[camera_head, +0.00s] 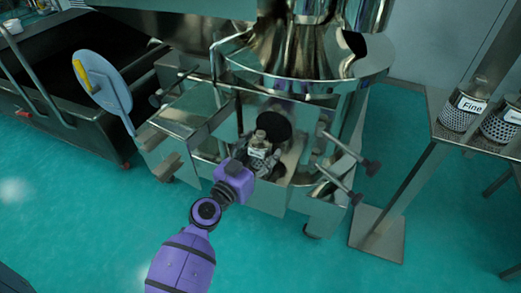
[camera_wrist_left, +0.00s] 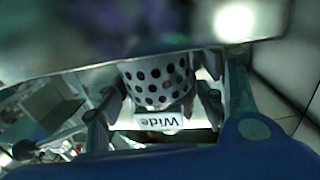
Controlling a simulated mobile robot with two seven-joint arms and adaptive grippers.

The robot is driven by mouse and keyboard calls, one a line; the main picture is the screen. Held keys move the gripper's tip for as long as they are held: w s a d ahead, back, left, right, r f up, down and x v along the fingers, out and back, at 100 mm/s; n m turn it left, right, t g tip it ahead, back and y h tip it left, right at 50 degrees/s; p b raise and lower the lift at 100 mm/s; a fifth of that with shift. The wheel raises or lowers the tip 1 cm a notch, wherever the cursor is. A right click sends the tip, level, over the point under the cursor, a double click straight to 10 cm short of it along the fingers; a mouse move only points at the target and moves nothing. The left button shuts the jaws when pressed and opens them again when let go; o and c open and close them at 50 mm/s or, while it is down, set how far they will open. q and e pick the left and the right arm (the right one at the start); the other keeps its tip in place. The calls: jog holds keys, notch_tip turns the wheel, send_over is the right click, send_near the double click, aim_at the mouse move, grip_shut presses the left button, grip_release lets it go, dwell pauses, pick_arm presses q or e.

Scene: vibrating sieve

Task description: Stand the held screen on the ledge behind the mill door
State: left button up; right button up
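The screen is a pale perforated cylinder with a label reading "Wide" in the left wrist view (camera_wrist_left: 157,83), where the label is upside down. In the head view, the screen (camera_head: 260,138) is small and partly covered. My left gripper (camera_head: 262,158) reaches into the mill's open front; its fingers (camera_wrist_left: 160,105) lie on both sides of the screen and hold it. The mill (camera_head: 205,112) is shiny metal, with a dark round opening (camera_head: 273,118) just behind the screen. Whether the screen touches a ledge is hidden. My right gripper is out of view.
Bolts with dark knobs (camera_head: 350,150) stick out right of the opening. A round grey plate with a yellow handle (camera_head: 103,80) stands out at the left. A metal stand (camera_head: 430,125) at the right carries perforated screens, one labelled "Fine" (camera_head: 458,112). Green floor lies clear in front.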

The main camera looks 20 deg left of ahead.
pick_arm(q)
jog(key=shift+r, duration=0.1)
jog(key=shift+s+r, duration=0.1)
jog(key=s+a+b, duration=0.2)
jog(key=s, duration=0.9)
jog(key=shift+s+a, duration=0.15)
jog(key=shift+s, duration=0.15)
